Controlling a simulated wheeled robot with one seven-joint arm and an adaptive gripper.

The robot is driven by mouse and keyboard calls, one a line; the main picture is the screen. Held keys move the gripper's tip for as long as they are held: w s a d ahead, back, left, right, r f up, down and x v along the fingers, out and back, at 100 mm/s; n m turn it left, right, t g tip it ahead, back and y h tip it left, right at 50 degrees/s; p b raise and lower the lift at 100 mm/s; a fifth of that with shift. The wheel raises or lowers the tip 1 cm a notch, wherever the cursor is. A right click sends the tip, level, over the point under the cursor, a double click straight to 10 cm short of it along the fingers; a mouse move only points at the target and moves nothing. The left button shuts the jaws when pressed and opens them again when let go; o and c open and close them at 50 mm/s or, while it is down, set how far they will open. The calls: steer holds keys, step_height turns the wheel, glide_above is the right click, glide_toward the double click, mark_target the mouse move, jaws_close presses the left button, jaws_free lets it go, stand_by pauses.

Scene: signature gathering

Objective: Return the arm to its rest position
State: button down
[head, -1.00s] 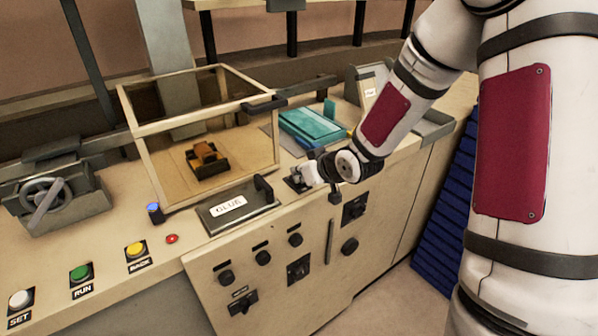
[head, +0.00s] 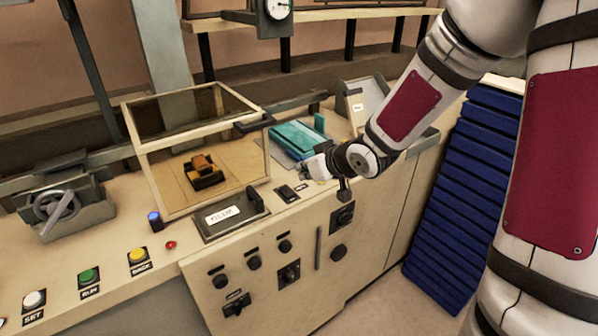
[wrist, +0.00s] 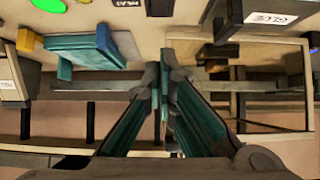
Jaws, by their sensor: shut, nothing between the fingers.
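My arm comes in from the right in the head view. My gripper (head: 312,169) is over the bench top, beside the teal block and right of the GLUE plate. In the wrist view my gripper (wrist: 165,75) has its two fingers together, with nothing held between them. The fingertips are partly hidden by the wrist in the head view.
A framed clear box (head: 205,204) holds a brown and black object (head: 204,172). The GLUE plate (head: 232,216) has a raised handle. A teal block (head: 293,140) lies behind my gripper. Coloured buttons (head: 88,277) line the left front edge. Blue slats (head: 462,190) stand at right.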

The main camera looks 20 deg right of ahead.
steer(key=shift+s+d+r, duration=0.15)
steer(key=shift+s+r, duration=0.2)
steer(key=shift+s, duration=0.05)
